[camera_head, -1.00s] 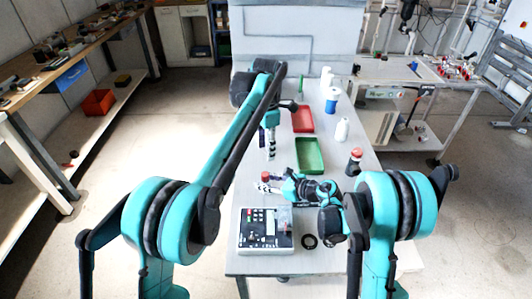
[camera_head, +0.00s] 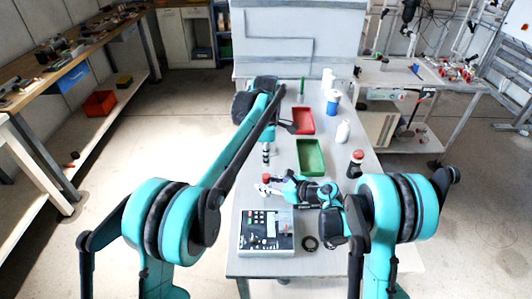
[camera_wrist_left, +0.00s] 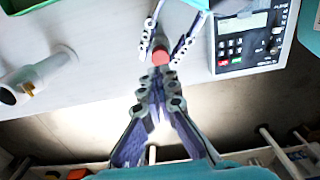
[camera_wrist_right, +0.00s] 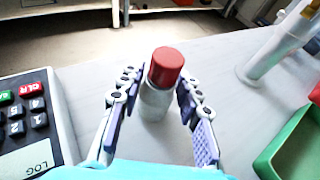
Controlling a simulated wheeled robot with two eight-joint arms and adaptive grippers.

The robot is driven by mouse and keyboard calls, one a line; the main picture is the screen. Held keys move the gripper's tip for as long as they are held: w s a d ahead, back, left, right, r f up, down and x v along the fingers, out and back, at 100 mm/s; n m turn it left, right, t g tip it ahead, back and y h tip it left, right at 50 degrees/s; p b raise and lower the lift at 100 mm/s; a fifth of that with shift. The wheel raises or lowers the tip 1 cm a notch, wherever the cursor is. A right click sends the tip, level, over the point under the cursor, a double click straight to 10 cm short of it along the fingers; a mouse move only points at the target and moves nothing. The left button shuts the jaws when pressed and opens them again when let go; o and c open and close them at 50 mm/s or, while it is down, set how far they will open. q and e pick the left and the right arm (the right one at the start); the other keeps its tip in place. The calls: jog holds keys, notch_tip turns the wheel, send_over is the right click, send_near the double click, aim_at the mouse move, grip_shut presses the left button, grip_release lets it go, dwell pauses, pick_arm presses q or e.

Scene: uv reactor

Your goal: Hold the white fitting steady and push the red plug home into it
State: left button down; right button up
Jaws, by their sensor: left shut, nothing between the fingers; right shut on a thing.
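The white fitting (camera_wrist_right: 154,100) stands upright between the fingers of my right gripper (camera_head: 264,187), which is shut on it. The red plug (camera_wrist_right: 166,66) sits on top of the fitting; it also shows in the head view (camera_head: 266,178) and the left wrist view (camera_wrist_left: 160,57). How deep the plug sits is hidden. My left gripper (camera_head: 266,160) points down, shut and empty, above the plug. In the left wrist view its fingertips (camera_wrist_left: 157,82) appear close to the plug; I cannot tell whether they touch.
A keypad device (camera_head: 266,232) and a black ring (camera_head: 310,243) lie at the table's near end. A white cylinder (camera_wrist_right: 278,45) stands beyond the fitting.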

aim_at(266, 176)
pick_arm(q)
jog(key=shift+f, duration=1.75)
jog(key=shift+f, duration=0.9)
dwell(0.4)
jog(key=shift+r, duration=3.5)
pick_arm(e)
jog(key=o, duration=1.2)
jog(key=shift+d, duration=0.1)
